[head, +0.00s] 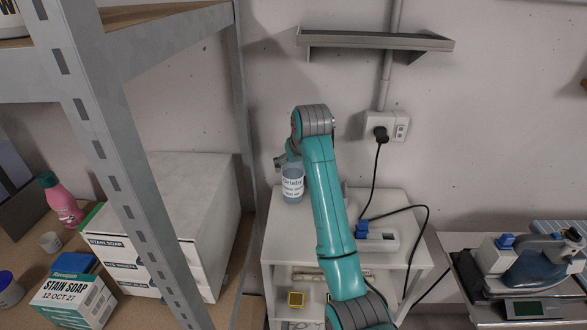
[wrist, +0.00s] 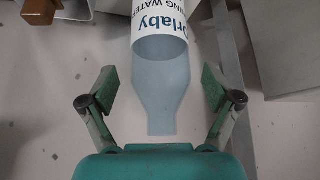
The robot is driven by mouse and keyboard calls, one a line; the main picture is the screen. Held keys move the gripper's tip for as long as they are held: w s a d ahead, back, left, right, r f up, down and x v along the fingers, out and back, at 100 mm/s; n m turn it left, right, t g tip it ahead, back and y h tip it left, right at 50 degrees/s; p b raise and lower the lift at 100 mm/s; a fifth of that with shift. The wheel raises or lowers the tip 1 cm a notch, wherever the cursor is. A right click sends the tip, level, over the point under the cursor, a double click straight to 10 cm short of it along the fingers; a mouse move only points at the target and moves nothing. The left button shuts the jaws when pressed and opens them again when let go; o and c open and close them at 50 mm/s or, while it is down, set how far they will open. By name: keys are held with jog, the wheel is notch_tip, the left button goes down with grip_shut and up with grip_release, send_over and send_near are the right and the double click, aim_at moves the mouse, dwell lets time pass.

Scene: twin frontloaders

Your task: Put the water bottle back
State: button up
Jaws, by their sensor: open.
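The water bottle (head: 292,186) is pale blue and see-through with a white printed label. In the head view it appears upright at the back left of the white cabinet top (head: 277,232); its upper end is partly hidden by my arm. In the wrist view the bottle (wrist: 160,88) points its narrow end toward my gripper, with its label at the top edge. My gripper (wrist: 159,84) is open, one finger on each side of the bottle, with gaps visible on both sides. In the head view my gripper is largely hidden at the end of my teal arm.
A metal rack (head: 110,150) with boxes stands at the left. A wall shelf (head: 375,40) and a socket with a black plug (head: 381,132) are behind. A white device with a blue knob (head: 377,236) and cable is on the cabinet; a scale (head: 535,309) stands right.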

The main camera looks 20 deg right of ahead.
jog(key=v, duration=0.9)
jog(key=shift+s+r, duration=0.1)
jog(key=shift+r, duration=0.05)
